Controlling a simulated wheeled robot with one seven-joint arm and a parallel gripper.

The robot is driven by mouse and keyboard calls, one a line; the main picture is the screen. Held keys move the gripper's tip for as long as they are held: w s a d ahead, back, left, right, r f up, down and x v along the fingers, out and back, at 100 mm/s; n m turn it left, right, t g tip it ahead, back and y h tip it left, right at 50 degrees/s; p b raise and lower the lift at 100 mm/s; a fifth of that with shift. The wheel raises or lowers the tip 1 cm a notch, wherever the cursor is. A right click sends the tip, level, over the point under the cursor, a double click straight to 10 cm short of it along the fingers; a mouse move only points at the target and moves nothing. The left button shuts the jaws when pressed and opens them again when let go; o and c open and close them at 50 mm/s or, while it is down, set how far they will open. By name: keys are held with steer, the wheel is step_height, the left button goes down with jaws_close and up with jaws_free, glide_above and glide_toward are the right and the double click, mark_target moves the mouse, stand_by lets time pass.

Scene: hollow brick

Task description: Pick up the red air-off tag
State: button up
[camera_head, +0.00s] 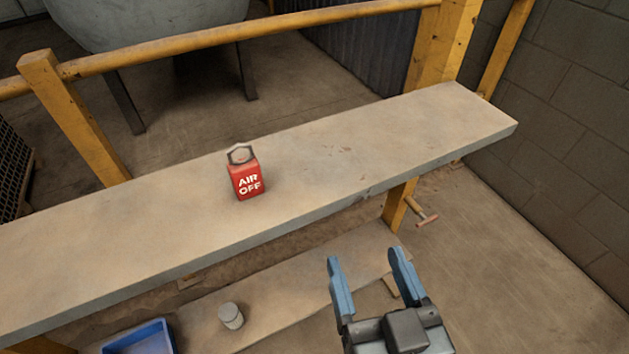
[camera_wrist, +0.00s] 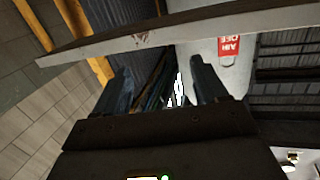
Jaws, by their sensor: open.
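The red air-off tag (camera_head: 246,182) stands on the upper shelf, left of the picture's middle in the head view. It is a red block with white "AIR OFF" lettering and a grey ring-like top.
The upper shelf (camera_head: 400,130) is otherwise clear. A lower shelf (camera_head: 280,293) holds a grey cylinder (camera_head: 231,316) and a blue tray (camera_head: 140,339). A yellow rail (camera_head: 250,31) runs behind.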

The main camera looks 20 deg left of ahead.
mark_target(240, 159)
steer(key=a+r+n+g+y, duration=0.1)
steer(key=a, duration=0.4)
steer(key=w+a+r+n+y+b, duration=0.1)
steer(key=a+r, duration=0.1)
steer(key=a, duration=0.2)
steer(key=w+a+r+n+g+y+b, duration=0.1)
steer(key=a+r+n+y, duration=0.1)
steer(key=a, duration=0.3)
steer(key=shift+a+r+g, duration=0.15)
steer(key=shift+a+g, duration=0.15)
steer(key=shift+a, duration=0.05)
steer(key=x, duration=0.2)
steer(key=shift+w+a+r, duration=0.15)
steer(key=shift+a, duration=0.1)
steer(key=p+x, duration=0.1)
steer(key=x, duration=0.3)
steer(key=shift+a+r, duration=0.1)
steer(key=shift+a, duration=0.1)
steer(key=shift+w+a, duration=0.25)
steer(key=shift+a, duration=0.05)
steer(key=c, duration=1)
